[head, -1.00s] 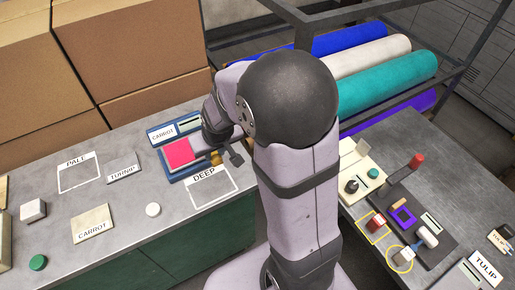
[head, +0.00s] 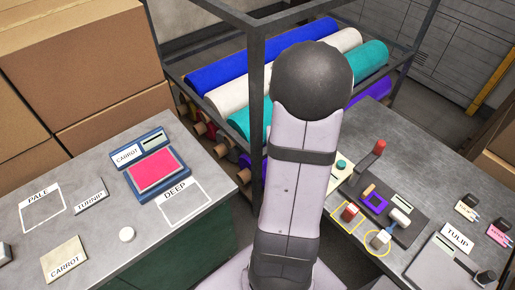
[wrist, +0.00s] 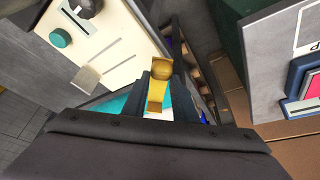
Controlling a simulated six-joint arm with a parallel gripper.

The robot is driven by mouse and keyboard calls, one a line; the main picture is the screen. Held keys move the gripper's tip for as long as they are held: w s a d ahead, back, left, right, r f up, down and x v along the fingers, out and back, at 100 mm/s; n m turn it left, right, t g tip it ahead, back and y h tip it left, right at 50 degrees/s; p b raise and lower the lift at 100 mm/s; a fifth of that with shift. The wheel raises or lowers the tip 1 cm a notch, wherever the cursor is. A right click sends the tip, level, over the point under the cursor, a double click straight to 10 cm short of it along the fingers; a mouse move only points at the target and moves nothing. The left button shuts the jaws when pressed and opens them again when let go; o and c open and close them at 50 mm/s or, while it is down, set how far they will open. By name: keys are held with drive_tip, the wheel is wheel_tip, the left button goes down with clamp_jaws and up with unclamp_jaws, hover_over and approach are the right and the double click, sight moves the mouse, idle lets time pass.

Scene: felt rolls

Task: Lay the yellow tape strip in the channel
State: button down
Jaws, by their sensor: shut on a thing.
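My gripper (wrist: 161,88) shows in the wrist view, shut on a golden-yellow piece, the yellow tape strip (wrist: 156,102), whose broader end sticks out past the fingertips. In the head view my gripper and the strip are hidden behind my arm. A cream board (wrist: 92,20) with narrow slots and a green knob lies at upper left in the wrist view, apart from the strip. The board is partly seen in the head view (head: 338,183). I cannot tell which slot is the channel.
A red-topped scale (head: 178,191) stands on the left bench. A rack post (head: 257,110) and felt rolls stand behind.

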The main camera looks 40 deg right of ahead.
drive_tip(key=s+d+r+m+g+h, duration=0.1)
drive_tip(key=s+d+m+g, duration=0.2)
drive_tip(key=d+m, duration=0.3)
drive_tip(key=shift+s+d+r+m+h, duration=0.25)
drive_tip(key=shift+s+d+m, duration=0.2)
drive_tip(key=shift+m, duration=1.05)
drive_tip(key=shift+f+b, duration=0.15)
drive_tip(key=shift+b, duration=0.25)
wheel_tip(320, 180, down, 6)
drive_tip(key=b, duration=0.6)
drive_tip(key=shift+f+b, duration=0.45)
drive_tip(key=shift+b, duration=0.3)
drive_tip(key=c, duration=1.4)
unclamp_jaws()
drive_tip(key=shift+o, duration=0.2)
